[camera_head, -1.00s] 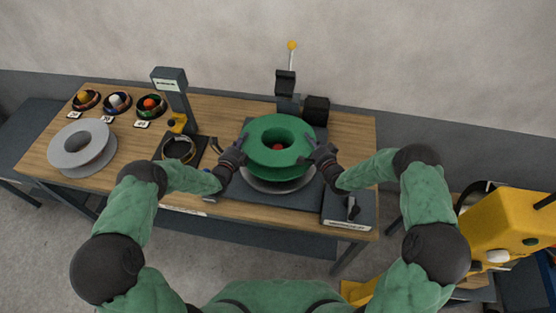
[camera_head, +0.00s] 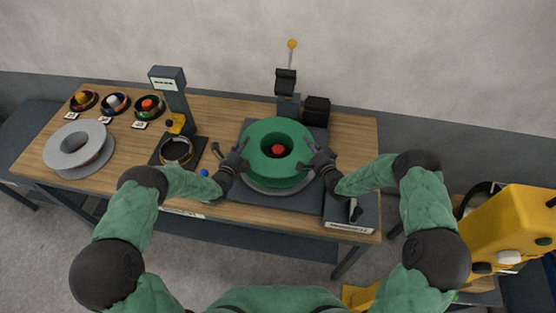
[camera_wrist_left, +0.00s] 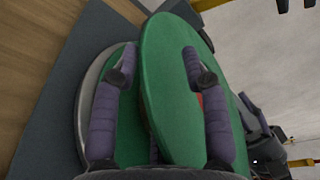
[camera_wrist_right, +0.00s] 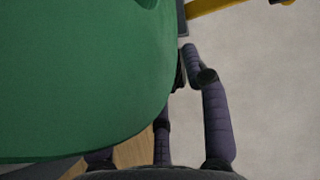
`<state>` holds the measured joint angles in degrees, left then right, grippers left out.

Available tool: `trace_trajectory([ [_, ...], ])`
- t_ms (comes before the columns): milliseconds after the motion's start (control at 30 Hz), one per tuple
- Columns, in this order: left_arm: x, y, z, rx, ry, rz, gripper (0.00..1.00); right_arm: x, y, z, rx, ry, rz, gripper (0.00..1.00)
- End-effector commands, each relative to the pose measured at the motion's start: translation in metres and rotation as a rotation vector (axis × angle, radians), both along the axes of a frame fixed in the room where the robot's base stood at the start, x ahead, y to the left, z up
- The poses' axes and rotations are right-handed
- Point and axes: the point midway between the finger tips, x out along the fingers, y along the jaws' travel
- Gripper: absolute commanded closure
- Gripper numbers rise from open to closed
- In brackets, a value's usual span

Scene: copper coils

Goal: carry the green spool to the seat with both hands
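The green spool (camera_head: 256,153) sits upright over the seat, a round grey plate (camera_head: 277,191) on a dark base. A red core (camera_head: 278,151) shows in the spool's hole. I cannot tell whether the spool rests fully on the plate. My left gripper (camera_head: 241,158) is at its left rim. In the left wrist view its fingers (camera_wrist_left: 158,60) are spread, in front of the two green flanges. My right gripper (camera_head: 316,157) is at the right rim. In the right wrist view one finger stands clear, spread outward; the green flange (camera_wrist_right: 80,75) hides much of the rest.
A grey spool (camera_head: 97,160) lies on the wooden bench (camera_head: 135,170) at left, with several small bowls behind it. A dark post (camera_head: 176,100) with a coil stands left of the seat. A lever box (camera_head: 348,212) is at right front, a yellow machine (camera_head: 510,225) beyond.

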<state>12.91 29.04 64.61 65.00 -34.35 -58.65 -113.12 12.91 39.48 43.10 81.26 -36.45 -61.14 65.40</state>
Motion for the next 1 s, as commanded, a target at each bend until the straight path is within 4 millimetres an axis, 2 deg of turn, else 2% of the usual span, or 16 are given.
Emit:
trace_trajectory([
  [300,0.003,0.004,0.004,-0.001,-0.008,0.008,0.54,0.002,-0.003,0.003,0.002,-0.007,-0.006,0.53],
  [433,0.003,0.005,0.004,-0.002,-0.008,0.009,0.18,0.003,-0.003,0.003,0.002,-0.007,-0.007,0.53],
  [467,0.003,0.005,0.004,-0.002,-0.008,0.009,0.15,0.002,-0.003,0.003,0.002,-0.007,-0.007,0.53],
  [833,0.001,0.005,0.003,-0.002,-0.004,0.008,0.15,0.003,-0.003,0.004,0.003,-0.007,-0.007,0.53],
  [1000,-0.012,0.01,0.004,-0.002,-0.003,0.01,0.15,0.003,-0.003,0.004,0.004,-0.009,-0.008,0.53],
])
